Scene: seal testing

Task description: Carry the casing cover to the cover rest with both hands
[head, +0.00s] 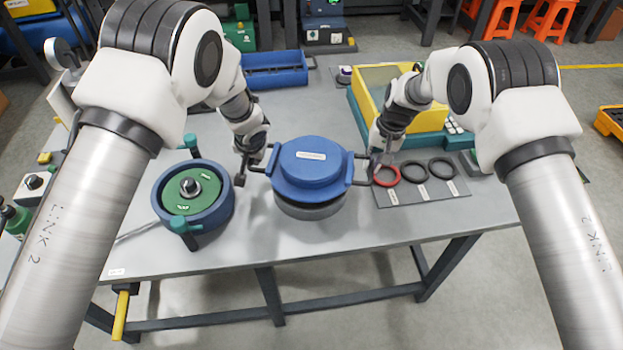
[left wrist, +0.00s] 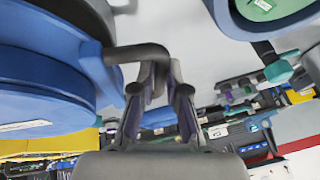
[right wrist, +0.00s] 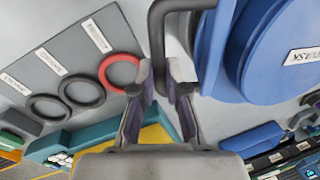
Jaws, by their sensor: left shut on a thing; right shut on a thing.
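The casing cover (head: 308,166) is a round blue lid with a white label and a dark bar handle on each side. It is level, above a grey round stand (head: 309,208), perhaps the cover rest; I cannot tell whether they touch. My left gripper (head: 249,165) is shut on the cover's left handle, which shows between its fingers in the left wrist view (left wrist: 158,92). My right gripper (head: 376,160) is shut on the right handle, also seen in the right wrist view (right wrist: 162,80).
A blue round casing (head: 222,207) with a green disc (head: 190,190) stands to the left. A grey mat (head: 420,192) with a red ring (head: 386,176) and two black rings lies to the right. A blue bin (head: 275,72) and a yellow-topped box (head: 385,80) stand behind.

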